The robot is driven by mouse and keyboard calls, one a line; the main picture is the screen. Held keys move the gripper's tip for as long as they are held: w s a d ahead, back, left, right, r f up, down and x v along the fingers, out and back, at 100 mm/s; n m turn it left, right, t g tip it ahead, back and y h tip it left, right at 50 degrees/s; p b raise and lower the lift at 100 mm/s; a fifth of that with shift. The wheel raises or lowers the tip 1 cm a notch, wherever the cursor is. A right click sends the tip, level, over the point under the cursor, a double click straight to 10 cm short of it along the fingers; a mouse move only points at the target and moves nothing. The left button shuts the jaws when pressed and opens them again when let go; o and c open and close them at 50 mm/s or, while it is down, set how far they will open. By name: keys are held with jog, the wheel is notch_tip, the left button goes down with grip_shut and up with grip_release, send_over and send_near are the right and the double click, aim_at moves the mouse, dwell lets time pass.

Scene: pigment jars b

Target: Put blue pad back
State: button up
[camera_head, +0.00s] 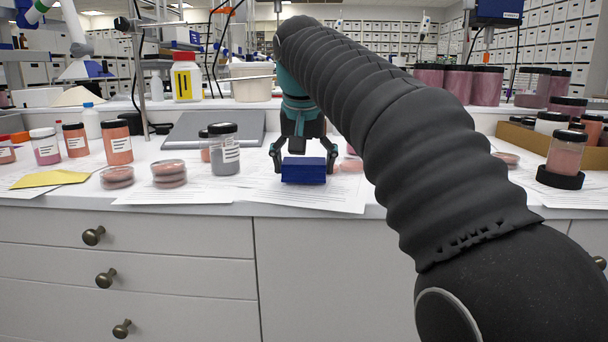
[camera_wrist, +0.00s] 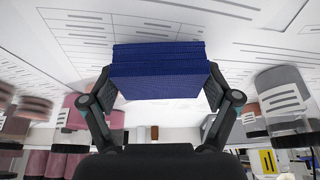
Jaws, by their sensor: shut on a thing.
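The blue pad (camera_head: 304,170) is a small dark blue block near the front edge of the white counter, over printed sheets. My gripper (camera_head: 304,166) points down and is shut on it, with one finger at each side. In the wrist view the blue pad (camera_wrist: 160,72) fills the space between the fingers of my gripper (camera_wrist: 160,90), with paper behind it. I cannot tell whether the pad touches the paper or hangs just above it.
A grey-filled jar (camera_head: 223,150) with a dark lid stands close left of my gripper. Stacked pink dishes (camera_head: 169,173) and a yellow envelope (camera_head: 50,178) lie farther left. A pink jar (camera_head: 565,153) stands in a black ring (camera_head: 559,178) at the right. Printed sheets (camera_head: 335,192) cover the counter front.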

jog(key=shift+f, duration=0.4)
jog(key=shift+f, duration=0.1)
jog(key=o, duration=0.9)
jog(key=shift+c, duration=0.2)
jog(key=shift+s+r, duration=0.1)
jog(key=shift+r, duration=0.3)
jog(key=p+v, duration=0.3)
jog(key=v, duration=0.8)
jog(key=shift+r+p, duration=0.15)
jog(key=shift+p, duration=0.25)
jog(key=shift+s+d, duration=0.1)
jog(key=shift+s, duration=0.1)
